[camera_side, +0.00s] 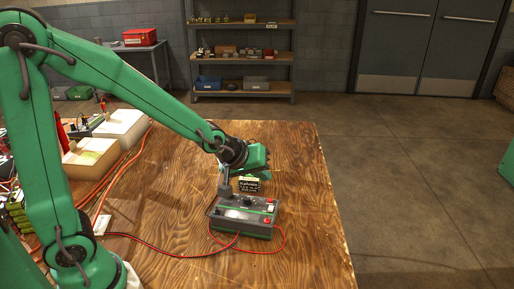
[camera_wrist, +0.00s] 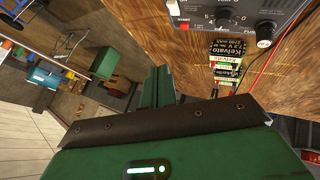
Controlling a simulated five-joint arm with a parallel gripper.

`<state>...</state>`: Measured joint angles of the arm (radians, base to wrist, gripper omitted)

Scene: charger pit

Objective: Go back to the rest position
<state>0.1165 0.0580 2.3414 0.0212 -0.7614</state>
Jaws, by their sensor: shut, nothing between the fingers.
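My gripper (camera_side: 260,158) is above the wooden bench, just behind and above the charger. Its green fingers are together and empty, and they also show in the wrist view (camera_wrist: 158,87). The dark grey charger (camera_side: 242,217) lies on the bench with red and black leads; its panel with a dial is at the top of the wrist view (camera_wrist: 222,17). A battery pack labelled Kelvato (camera_side: 249,185) is right at the charger's far side, below my gripper. It also shows in the wrist view (camera_wrist: 224,47). I cannot tell whether the pack touches the charger.
Shelves (camera_side: 243,55) and a metal door (camera_side: 425,45) stand far behind.

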